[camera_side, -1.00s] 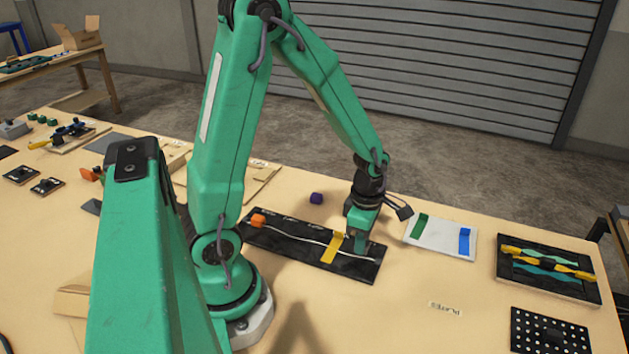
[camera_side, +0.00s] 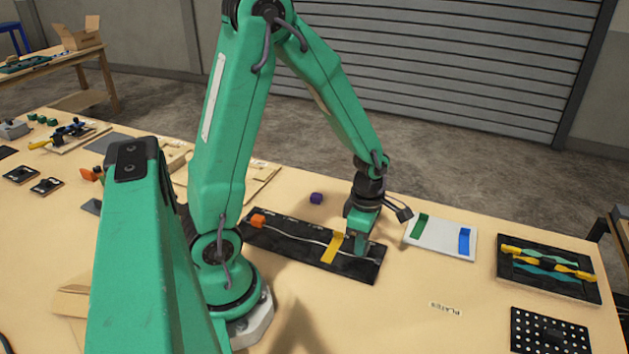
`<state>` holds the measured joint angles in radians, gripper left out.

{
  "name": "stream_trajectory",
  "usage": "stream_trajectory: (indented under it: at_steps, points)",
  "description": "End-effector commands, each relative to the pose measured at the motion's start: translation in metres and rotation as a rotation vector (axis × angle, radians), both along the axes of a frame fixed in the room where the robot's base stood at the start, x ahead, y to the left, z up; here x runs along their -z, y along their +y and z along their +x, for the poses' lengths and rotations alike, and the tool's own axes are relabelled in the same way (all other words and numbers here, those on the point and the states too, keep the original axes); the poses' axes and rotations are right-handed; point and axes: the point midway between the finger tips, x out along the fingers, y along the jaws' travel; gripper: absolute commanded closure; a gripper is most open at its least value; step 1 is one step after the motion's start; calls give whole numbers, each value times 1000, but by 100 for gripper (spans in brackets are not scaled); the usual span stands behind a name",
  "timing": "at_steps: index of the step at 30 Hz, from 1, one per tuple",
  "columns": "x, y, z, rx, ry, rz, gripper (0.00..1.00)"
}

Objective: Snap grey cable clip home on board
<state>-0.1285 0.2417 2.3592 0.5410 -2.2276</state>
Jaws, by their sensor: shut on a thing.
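The black board (camera_side: 310,255) lies on the table in front of my arm. My gripper (camera_side: 355,245) points down at the right part of the board, just right of the yellow piece. It is shut on the grey cable clip, which the fingers mostly hide. I cannot tell whether the clip is seated on the board.
A white tray (camera_side: 440,240) with a green and a blue piece lies right of my gripper. A dark tray (camera_side: 548,286) with yellow and teal pieces and a perforated black plate (camera_side: 548,335) are farther right. The front table is largely clear.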

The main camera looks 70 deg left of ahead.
Motion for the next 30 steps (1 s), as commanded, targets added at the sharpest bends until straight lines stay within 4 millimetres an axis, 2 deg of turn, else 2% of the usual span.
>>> stream_trajectory:
  at_steps: [30]
  points:
    - [9, 0, 0, 0, 0, 0, 100]
